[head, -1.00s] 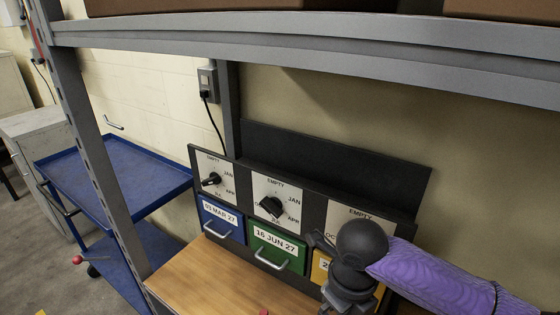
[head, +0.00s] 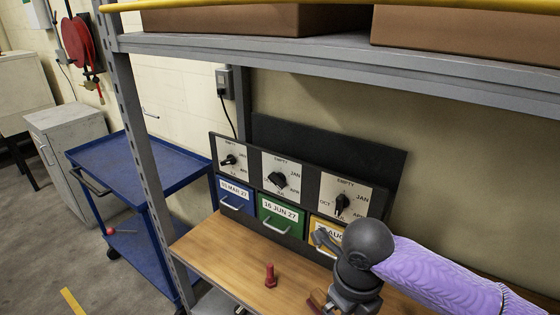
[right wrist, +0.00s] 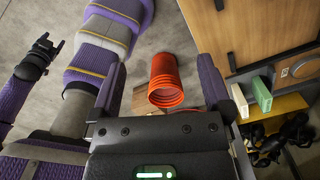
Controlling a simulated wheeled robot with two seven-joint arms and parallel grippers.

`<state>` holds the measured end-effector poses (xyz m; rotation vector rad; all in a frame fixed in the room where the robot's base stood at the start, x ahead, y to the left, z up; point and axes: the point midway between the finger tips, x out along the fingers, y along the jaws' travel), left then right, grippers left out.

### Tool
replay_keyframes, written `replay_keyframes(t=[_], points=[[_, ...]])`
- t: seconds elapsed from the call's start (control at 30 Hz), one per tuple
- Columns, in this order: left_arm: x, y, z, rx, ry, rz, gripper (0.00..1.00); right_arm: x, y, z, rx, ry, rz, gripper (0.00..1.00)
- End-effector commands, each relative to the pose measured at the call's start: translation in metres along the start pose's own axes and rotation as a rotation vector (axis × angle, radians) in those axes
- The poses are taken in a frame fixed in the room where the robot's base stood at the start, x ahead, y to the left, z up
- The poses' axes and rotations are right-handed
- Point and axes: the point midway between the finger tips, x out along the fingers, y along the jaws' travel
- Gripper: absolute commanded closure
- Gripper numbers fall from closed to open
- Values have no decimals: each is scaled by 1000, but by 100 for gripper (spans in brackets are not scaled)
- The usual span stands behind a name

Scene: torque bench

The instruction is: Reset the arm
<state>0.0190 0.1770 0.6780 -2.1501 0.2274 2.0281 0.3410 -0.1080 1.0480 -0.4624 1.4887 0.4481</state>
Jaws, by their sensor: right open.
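My right arm comes in from the right in the head view, its dark wrist in front of the yellow drawer (head: 318,228) and hiding part of it. My right gripper (right wrist: 162,68) shows in the right wrist view with its two fingers wide apart and nothing between them. A dark gripper on a purple arm, which looks like my left one (right wrist: 40,55), is at the left of that view; its jaws are too small to judge. The left arm is not seen in the head view. The panel carries three black dials, left (head: 229,160), middle (head: 277,180) and right (head: 342,203).
A blue drawer (head: 234,197) and a green drawer (head: 281,217) are shut. A red piece (head: 270,276) stands on the wooden bench (head: 215,245). A shelf beam (head: 330,62) crosses above. A blue cart (head: 130,155) stands left. An orange ribbed cylinder (right wrist: 165,80) is below the right gripper.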

Motion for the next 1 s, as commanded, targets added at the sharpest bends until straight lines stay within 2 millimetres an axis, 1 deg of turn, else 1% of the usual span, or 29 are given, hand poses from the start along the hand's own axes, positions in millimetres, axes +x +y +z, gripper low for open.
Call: replay_keyframes(t=[0.17, 0.27, 0.33, 0.47, 0.57, 0.67, 0.73, 0.87, 0.9, 0.97, 1.0], points=[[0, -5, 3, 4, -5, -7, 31, 11, 19, 0, 155, -34, 38, 0], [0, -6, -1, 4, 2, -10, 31, 17, 31, -1, 275, -57, 65, 0], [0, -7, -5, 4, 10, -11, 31, 22, 40, -2, 374, -73, 92, 0], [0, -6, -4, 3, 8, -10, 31, 31, 60, -5, 625, -102, 161, 0], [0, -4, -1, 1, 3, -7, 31, 38, 76, -10, 890, -115, 233, 0], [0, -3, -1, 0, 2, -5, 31, 43, 89, -17, 1212, -117, 315, 0], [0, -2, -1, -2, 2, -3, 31, 47, 94, -24, 1469, -106, 371, 0], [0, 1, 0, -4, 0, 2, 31, 55, 96, -45, 1995, -69, 457, 0], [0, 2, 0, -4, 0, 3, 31, 57, 94, -53, 2162, -55, 474, 0], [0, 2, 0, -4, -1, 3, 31, 61, 90, -68, 2405, -39, 492, 0], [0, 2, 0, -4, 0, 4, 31, 64, 87, -78, 2564, -32, 497, 0]])
